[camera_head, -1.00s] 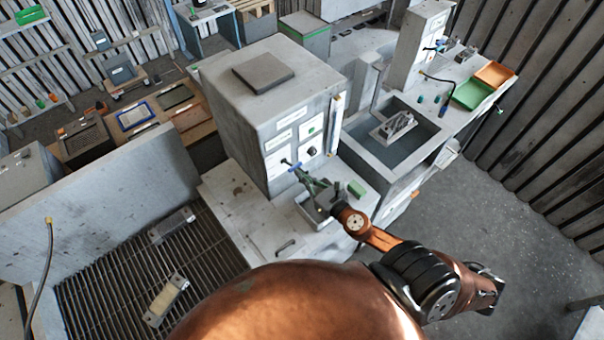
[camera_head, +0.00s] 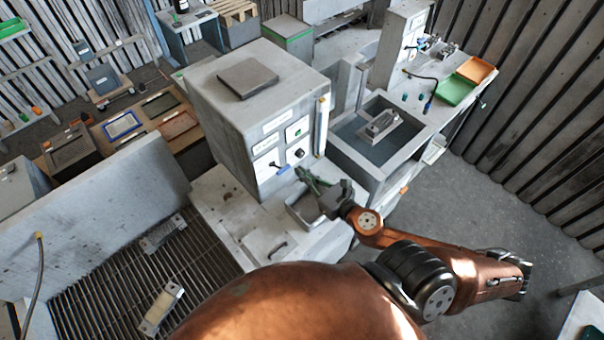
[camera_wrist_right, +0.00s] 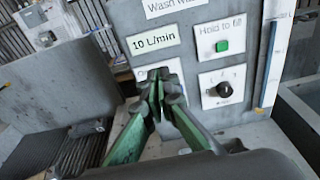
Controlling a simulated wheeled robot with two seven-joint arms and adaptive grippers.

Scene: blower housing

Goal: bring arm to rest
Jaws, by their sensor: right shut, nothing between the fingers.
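My right gripper (camera_head: 308,178) is in front of the control panel of a grey cabinet (camera_head: 225,125). In the right wrist view the green fingers (camera_wrist_right: 156,100) are closed together with nothing between them, and they cover part of a panel label. The panel carries a green button (camera_wrist_right: 222,46) marked "Hold to fill", a black knob (camera_wrist_right: 224,90) and a "10 L/min" label (camera_wrist_right: 154,40). A blue-handled lever (camera_head: 283,169) shows just left of the gripper in the head view. Whether the fingers touch anything cannot be told. My left gripper is not in view.
A small grey tray (camera_head: 296,213) sits on the ledge below my right gripper. A slatted grate (camera_head: 105,275) lies at the lower left. A sink (camera_head: 350,140) holding a metal part (camera_head: 380,124) is to the right. Open floor (camera_head: 450,205) lies further right.

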